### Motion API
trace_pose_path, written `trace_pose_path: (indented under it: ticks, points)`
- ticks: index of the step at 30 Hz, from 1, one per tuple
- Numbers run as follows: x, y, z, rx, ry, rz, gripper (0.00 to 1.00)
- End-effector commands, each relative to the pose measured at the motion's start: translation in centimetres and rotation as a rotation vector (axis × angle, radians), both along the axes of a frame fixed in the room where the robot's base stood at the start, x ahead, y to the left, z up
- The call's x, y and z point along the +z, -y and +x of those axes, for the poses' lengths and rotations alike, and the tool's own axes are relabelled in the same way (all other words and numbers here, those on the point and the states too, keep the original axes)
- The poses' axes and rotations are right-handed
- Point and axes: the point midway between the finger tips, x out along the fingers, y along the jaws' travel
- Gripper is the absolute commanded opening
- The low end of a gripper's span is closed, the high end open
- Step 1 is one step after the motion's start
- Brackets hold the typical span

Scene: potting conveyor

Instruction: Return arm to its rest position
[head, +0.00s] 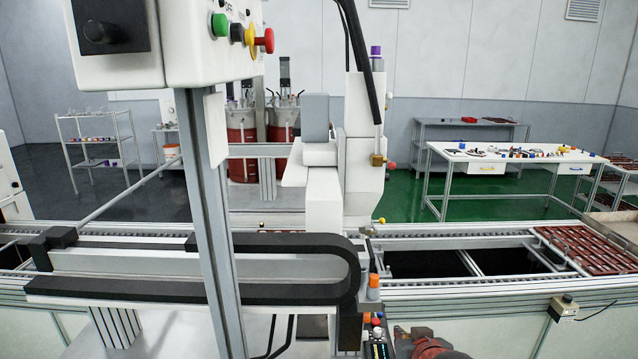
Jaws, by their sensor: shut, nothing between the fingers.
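My gripper (404,338) shows at the bottom edge of the head view, right of centre. It looks grey and reddish, is shut and holds nothing that I can see. Only a small part of it and my arm is in the picture; the rest is cut off below. It is in front of the near side of the conveyor (480,297), just right of a small panel of coloured buttons (377,335).
A white dispensing machine (325,210) and a grey post (210,230) with a control box (160,50) stand left of my gripper. Reddish-brown parts (590,248) lie on the conveyor at the right. A white worktable (505,156) stands behind; green floor lies between.

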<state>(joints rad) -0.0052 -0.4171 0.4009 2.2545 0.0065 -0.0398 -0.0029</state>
Motion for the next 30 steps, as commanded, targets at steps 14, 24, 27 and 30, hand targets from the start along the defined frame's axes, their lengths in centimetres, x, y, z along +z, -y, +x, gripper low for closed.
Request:
trace_pose_path:
  ticks: [14,24,27,30]
  points:
    - [3.9,0.2,-21.8,-0.002,-0.393,-0.004,0.0]
    - [3.8,0.3,-24.8,-0.003,-0.448,-0.003,0.0]
    - [3.8,0.3,-24.8,-0.003,-0.448,-0.003,0.0]
    - [3.8,0.3,-24.8,-0.003,-0.448,-0.003,0.0]
